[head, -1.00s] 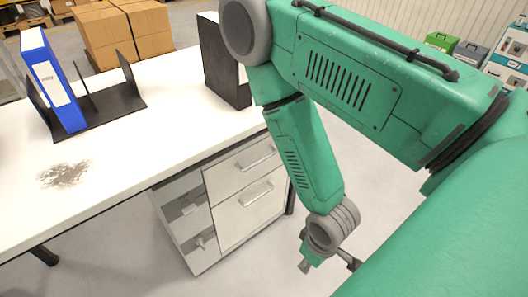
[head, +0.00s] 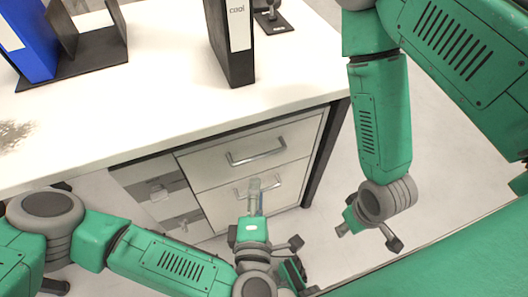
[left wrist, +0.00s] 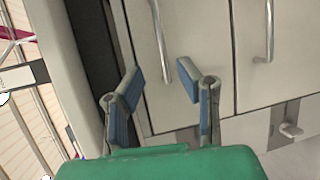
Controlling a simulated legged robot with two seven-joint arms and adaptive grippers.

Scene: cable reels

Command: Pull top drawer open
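The white drawer unit under the desk has a top drawer (head: 290,133) with a metal bar handle (head: 257,157). The drawer looks closed. My left gripper (head: 275,213) is in front of the unit, partly covering the lower handle (head: 242,190) in the head view. In the left wrist view, my left gripper (left wrist: 162,86) is open with its blue-padded fingers spread. The top drawer's handle (left wrist: 158,40) reaches down between the fingertips in that picture; contact is not visible. My right gripper (head: 368,238) appears open and empty, right of the unit.
The white desktop (head: 150,110) overhangs the drawers. A black binder (head: 232,45) stands near its edge, and a blue binder (head: 28,45) sits in a black rack at left. A dark desk leg (head: 325,150) is just right of the drawers. Open floor lies in front.

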